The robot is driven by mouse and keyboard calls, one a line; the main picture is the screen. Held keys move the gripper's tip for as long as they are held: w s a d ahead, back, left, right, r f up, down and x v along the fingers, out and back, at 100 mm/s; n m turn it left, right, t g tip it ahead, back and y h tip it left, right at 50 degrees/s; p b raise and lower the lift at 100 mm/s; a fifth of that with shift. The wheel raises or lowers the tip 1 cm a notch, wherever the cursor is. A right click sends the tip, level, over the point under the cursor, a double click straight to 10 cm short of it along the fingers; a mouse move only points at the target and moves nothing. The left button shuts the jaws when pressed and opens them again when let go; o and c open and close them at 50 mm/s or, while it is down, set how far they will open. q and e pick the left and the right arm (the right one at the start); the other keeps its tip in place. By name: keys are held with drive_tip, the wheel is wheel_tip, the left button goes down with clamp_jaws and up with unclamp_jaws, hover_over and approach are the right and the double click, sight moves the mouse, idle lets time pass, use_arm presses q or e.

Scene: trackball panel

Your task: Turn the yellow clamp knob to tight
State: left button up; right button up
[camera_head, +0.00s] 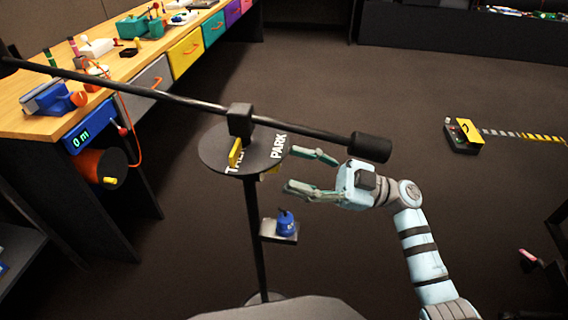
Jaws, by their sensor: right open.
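A round dark disc (210,150) with white lettering, including "PARK", sits on top of a thin black post. A long dark bar with a black end weight (370,147) crosses above it through a square block (240,120). A yellow upright piece (235,153) stands on the disc beside the block; I cannot tell for sure whether it is the clamp knob. A little more yellow shows under the disc's right edge. My right gripper (293,170) is open and empty, just right of the disc, its fingers pointing left. My left gripper is not in view.
A small shelf on the post holds a blue weight-like object (286,222), below my right gripper. A wooden workbench (70,90) with coloured drawers and an orange reel (97,168) stands at left. A yellow-and-black device (463,134) lies right. Floor between is clear.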

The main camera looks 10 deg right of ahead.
sight(279, 163)
drive_tip(key=x, duration=0.3)
drive_tip(key=shift+c, duration=0.6)
clamp_jaws()
drive_tip(key=shift+n, duration=0.6)
drive_tip(key=shift+w+r+n+g, duration=0.15)
drive_tip(key=shift+n+g, duration=0.65)
drive_tip(key=shift+n, duration=0.4)
drive_tip(key=shift+w+r+n+g+h+b, duration=0.15)
drive_tip(key=shift+n+g+h, duration=0.3)
drive_tip(key=shift+n, duration=0.9)
drive_tip(key=shift+s+f+n+g+h+b, duration=0.2)
drive_tip(key=shift+n+g, duration=0.45)
drive_tip(key=shift+n, duration=0.7)
